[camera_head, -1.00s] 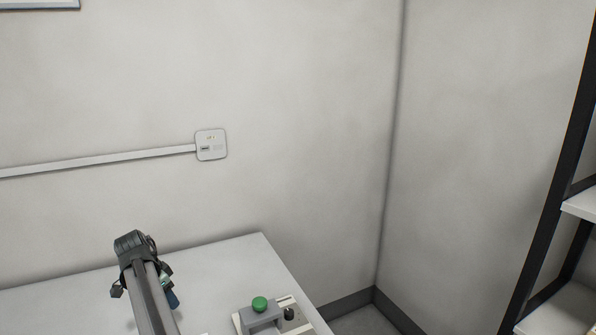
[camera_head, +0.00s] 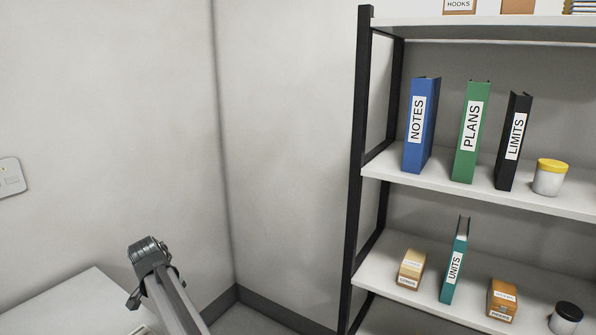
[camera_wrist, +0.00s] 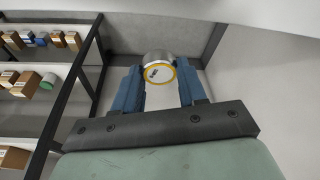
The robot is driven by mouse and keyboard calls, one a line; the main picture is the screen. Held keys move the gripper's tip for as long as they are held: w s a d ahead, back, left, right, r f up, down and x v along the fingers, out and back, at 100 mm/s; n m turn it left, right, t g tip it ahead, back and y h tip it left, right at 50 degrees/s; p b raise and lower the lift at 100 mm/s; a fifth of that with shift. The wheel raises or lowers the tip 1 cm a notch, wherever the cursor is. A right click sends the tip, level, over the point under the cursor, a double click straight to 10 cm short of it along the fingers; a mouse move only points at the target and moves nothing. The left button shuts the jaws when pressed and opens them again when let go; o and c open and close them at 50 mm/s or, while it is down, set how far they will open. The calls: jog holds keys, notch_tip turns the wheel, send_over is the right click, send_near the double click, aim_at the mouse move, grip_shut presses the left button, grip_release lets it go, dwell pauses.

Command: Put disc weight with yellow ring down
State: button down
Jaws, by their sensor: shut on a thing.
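The disc weight with yellow ring (camera_wrist: 159,74) shows in the wrist view as a metal cylinder with a yellow ring around its pale labelled face. My gripper (camera_wrist: 158,90) is shut on it, with one blue finger at each side. The weight is held up in the air, with floor and wall behind it. In the head view my arm shows at the lower left, but the fingers and the weight cannot be made out there.
A black-framed shelf (camera_head: 357,190) stands at the right with binders, small boxes and jars. A white table corner (camera_head: 80,305) shows at the lower left. Bare wall and a floor corner lie between them. The wrist view shows shelves with boxes (camera_wrist: 25,85) at the left.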

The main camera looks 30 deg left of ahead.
jog(key=w+d, duration=2.3)
jog(key=d, duration=0.8)
jog(key=w+d+m, duration=0.1)
jog(key=w+d, duration=0.3)
jog(key=d, duration=1)
jog(key=w+d+m, duration=0.1)
jog(key=w+d, duration=0.4)
jog(key=d, duration=0.9)
jog(key=shift+w+d+h, duration=0.25)
jog(key=shift+w+h, duration=0.05)
jog(key=s+d+f, duration=0.1)
jog(key=d, duration=1)
jog(key=s+d+f+m, duration=0.1)
jog(key=d+f, duration=0.1)
jog(key=d, duration=1)
